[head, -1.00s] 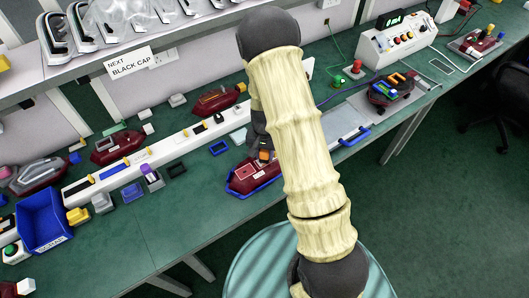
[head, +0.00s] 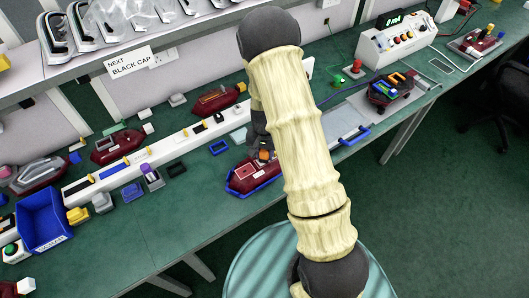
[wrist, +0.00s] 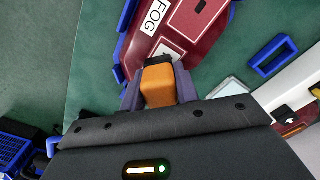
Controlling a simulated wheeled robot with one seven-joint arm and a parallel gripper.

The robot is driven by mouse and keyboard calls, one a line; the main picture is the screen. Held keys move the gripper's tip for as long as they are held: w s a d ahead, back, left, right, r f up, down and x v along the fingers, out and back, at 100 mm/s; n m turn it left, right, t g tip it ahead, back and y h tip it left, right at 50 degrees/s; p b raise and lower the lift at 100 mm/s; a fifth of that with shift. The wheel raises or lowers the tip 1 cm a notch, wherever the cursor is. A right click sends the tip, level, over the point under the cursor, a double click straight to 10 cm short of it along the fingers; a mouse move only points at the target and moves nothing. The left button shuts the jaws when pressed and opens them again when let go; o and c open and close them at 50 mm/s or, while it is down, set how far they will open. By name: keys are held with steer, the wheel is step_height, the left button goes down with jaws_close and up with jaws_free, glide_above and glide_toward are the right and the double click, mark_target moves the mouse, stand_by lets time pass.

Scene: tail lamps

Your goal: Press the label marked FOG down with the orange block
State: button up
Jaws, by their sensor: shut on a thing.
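The white label marked FOG (wrist: 153,17) lies on the dark red lamp (wrist: 196,45), at the top of the wrist view. The lamp sits in a blue holder; in the head view this lamp (head: 240,178) is near the bench's front edge, partly behind my arm. My gripper (wrist: 158,88) is shut on the orange block (wrist: 158,86), which has a dark end pointing at the lamp. The orange block (head: 264,155) shows small in the head view.
A blue frame (wrist: 273,57) lies right of the lamp. Behind it runs a white rail (head: 150,155) with small parts. More red lamps (head: 216,99) stand further back. A blue bin (head: 42,222) is at left. The green bench front is clear left of the lamp.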

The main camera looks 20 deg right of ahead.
steer(key=shift+s, duration=0.15)
steer(key=shift+r+p, duration=2.55)
steer(key=shift+r, duration=0.45)
steer(key=shift+f, duration=0.15)
steer(key=shift+f+b, duration=1.75)
steer(key=shift+f, duration=0.6)
steer(key=shift+f+b, duration=0.4)
steer(key=shift+f, duration=0.1)
steer(key=shift+f, duration=0.1)
steer(key=shift+r+p, duration=2.5)
steer(key=shift+r, duration=0.6)
